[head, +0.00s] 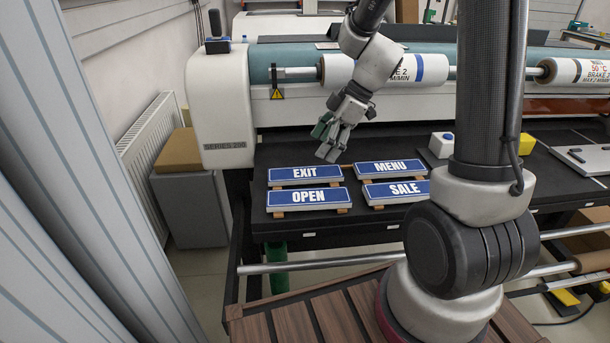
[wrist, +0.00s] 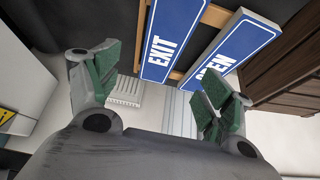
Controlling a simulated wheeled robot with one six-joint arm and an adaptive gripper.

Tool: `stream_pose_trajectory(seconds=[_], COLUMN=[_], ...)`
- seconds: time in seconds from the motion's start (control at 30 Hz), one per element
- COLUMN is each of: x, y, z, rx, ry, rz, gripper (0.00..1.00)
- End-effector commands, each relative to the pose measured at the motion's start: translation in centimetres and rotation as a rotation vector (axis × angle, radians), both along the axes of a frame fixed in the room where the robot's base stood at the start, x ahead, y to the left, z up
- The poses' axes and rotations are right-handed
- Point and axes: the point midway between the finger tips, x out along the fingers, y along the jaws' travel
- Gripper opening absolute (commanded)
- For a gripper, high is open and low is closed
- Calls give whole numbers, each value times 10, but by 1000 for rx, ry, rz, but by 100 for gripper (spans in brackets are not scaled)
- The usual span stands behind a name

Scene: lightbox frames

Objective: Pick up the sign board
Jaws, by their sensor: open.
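Blue sign boards with white lettering lie flat on wooden strips on the black table. The EXIT board (head: 305,175) is back left, the OPEN board (head: 308,198) front left, the MENU board (head: 390,168) back right and the SALE board (head: 396,191) front right. My gripper (head: 328,152) is above and behind the boards, over the gap between EXIT and MENU. In the wrist view, my gripper (wrist: 163,88) is open and empty, its green-padded fingers wide apart. The EXIT board (wrist: 172,38) and OPEN board (wrist: 228,52) show beyond the fingers.
A large laminating machine (head: 215,105) with rollers stands behind the boards. A wooden slatted surface (head: 310,325) lies in front. A grey cabinet (head: 190,208) and radiator (head: 150,135) stand left.

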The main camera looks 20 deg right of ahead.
Motion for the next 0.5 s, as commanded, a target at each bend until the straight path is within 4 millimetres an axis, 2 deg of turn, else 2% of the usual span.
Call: stream_pose_trajectory(seconds=[0.5], x=[4], y=[32], z=[-60], rx=[4], ry=[-6], rz=[21], gripper=[80])
